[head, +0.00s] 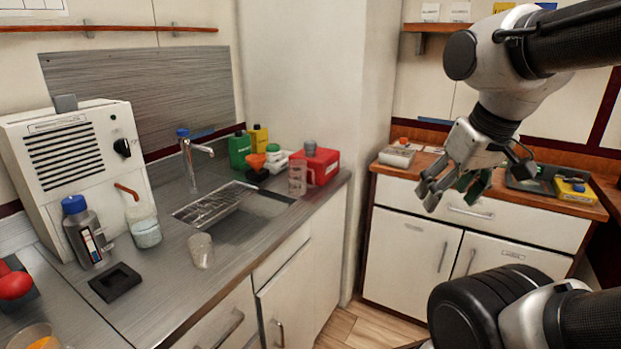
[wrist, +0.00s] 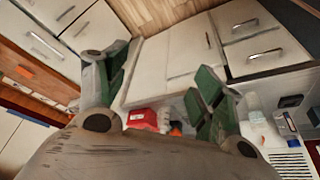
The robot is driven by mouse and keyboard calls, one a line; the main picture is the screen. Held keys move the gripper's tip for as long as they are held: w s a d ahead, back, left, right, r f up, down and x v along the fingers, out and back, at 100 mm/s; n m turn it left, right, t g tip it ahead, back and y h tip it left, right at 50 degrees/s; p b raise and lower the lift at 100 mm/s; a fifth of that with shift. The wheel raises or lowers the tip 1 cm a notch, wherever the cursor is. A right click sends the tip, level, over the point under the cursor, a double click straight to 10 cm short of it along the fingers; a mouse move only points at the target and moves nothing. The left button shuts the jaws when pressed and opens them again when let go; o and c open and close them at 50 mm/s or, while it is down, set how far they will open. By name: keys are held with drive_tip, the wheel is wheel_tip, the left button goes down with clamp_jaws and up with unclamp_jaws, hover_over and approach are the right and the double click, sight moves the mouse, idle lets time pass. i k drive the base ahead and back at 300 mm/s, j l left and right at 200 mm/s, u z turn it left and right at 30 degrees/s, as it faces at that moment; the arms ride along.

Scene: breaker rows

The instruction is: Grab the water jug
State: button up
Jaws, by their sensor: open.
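A clear jug (head: 145,228) partly filled with pale liquid, with an orange-brown piece at its top, stands on the counter in front of the white vented box. It appears small at the right of the wrist view (wrist: 257,121). A grey bottle with a blue cap (head: 85,235) stands just left of it, and also shows in the wrist view (wrist: 284,124). No label readable here says which holds water. My gripper (head: 452,188) is open and empty, in the air at the right, well away from the counter and these vessels. Its green-padded fingers are spread in the wrist view (wrist: 162,75).
The sink (head: 240,213) and tap (head: 190,155) lie right of the jug. A clear cup (head: 201,250) stands at the front edge; a black tray (head: 115,283) lies near the bottle.

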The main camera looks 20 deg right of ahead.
sight(297, 169)
drive_tip(key=i+l+u, duration=0.3)
drive_tip(key=i+l, duration=0.45)
drive_tip(key=i, duration=0.15)
